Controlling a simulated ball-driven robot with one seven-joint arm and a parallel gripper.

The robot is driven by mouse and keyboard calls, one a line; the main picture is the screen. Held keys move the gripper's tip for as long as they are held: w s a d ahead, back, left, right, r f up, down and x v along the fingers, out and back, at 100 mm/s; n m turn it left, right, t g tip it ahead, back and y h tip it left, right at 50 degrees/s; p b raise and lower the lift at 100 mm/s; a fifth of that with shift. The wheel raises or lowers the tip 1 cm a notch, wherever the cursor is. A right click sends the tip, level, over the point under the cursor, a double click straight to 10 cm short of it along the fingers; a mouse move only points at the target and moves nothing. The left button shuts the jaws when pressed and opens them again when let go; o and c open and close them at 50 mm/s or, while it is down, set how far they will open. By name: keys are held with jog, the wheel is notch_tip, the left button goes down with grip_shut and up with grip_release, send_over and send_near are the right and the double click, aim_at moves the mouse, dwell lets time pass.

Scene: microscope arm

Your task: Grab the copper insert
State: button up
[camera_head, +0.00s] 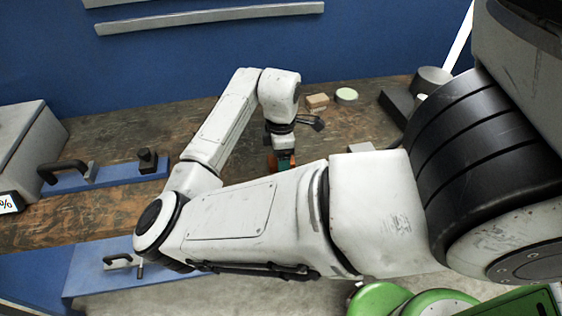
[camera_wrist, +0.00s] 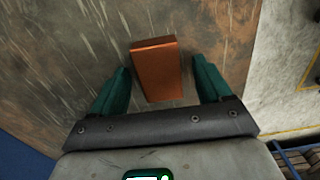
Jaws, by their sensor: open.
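The copper insert (camera_wrist: 157,70) is a small copper-coloured block. In the wrist view it stands on the worn wooden bench top, slightly tilted in the picture. My gripper (camera_wrist: 161,84) is open, with one green finger to the left of the insert and one to the right. There is a gap on each side, wider on the right. In the head view my gripper (camera_head: 282,162) points down over the bench, partly hidden behind my own arm. I cannot make out the insert clearly in that view.
The wooden bench (camera_head: 105,135) runs along a blue wall. A small tan block (camera_head: 317,102) and a pale green round piece (camera_head: 346,95) lie behind my gripper. A blue plate with a black handle (camera_head: 65,170) is at the left. The bench's right edge shows in the wrist view.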

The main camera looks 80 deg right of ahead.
jog(key=shift+c, duration=0.3)
grip_shut()
dwell(0.3)
